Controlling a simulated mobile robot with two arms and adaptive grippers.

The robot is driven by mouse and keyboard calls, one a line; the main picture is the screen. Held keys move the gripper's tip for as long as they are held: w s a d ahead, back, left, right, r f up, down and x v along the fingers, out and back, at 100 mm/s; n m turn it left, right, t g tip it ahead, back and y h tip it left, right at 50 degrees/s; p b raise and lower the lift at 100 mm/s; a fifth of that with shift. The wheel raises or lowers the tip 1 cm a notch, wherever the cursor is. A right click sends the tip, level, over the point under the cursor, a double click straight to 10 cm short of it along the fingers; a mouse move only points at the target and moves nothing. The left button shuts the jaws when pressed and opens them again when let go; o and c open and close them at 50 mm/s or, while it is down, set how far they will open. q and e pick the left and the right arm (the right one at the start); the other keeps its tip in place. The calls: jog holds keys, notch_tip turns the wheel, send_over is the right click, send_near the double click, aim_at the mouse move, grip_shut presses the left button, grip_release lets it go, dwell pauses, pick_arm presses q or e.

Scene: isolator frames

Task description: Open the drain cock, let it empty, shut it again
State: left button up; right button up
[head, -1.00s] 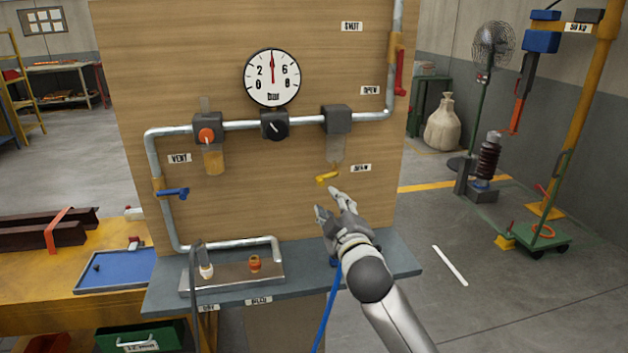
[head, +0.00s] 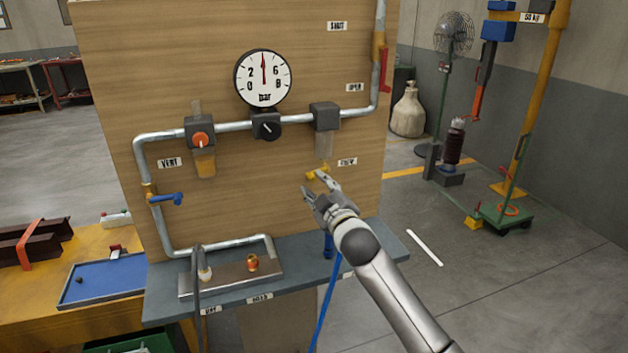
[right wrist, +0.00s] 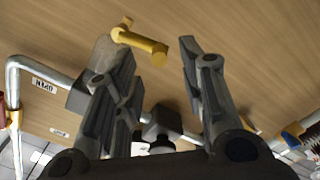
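The yellow drain cock (head: 315,173) is under the clear bowl (head: 324,146) of the right-hand black unit, beside a small label (head: 347,162). My right gripper (head: 315,184) is just below and in front of it, partly covering it. In the right wrist view, the two fingers of the right gripper (right wrist: 150,46) are wide apart. The yellow cock (right wrist: 146,45) shows between their tips, closer to the left finger, with its end toward me. I cannot tell whether it touches that finger. Liquid in the bowl cannot be made out. My left gripper is out of view.
A gauge (head: 263,79) points straight up, near 4. An orange-knobbed unit (head: 201,139) with an amber bowl and a blue lever (head: 166,198) are to the left. A grey shelf (head: 237,290) with a blue hose (head: 325,290) lies below.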

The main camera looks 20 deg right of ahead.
aim_at(315, 182)
jog(key=shift+w, duration=1.8)
